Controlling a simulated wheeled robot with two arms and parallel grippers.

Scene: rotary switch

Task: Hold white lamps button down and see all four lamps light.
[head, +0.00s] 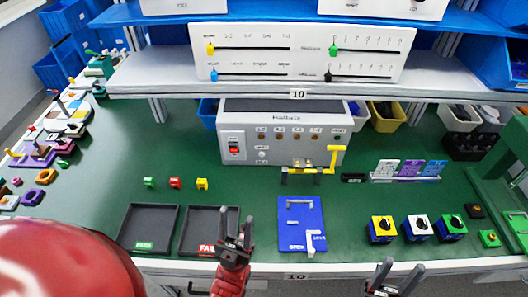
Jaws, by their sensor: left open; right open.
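A grey test box (282,132) stands at the back middle of the green bench. Its front has a red switch (234,147) at the left and a row of small brownish lamps (296,136); none looks clearly lit. A small round white button (262,156) sits below the lamps on the left half. A yellow lever clamp (320,168) stands in front of the box at the right. My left gripper (237,232) is open and empty over the FAIL tray, well short of the box. My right gripper (393,272) is open and empty at the bench's front edge.
A FAIL tray (184,246), a PASS tray (124,239) and a blue fixture (313,232) lie in front. A shelf (190,84) overhangs the back. Green bench between trays and box is mostly free.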

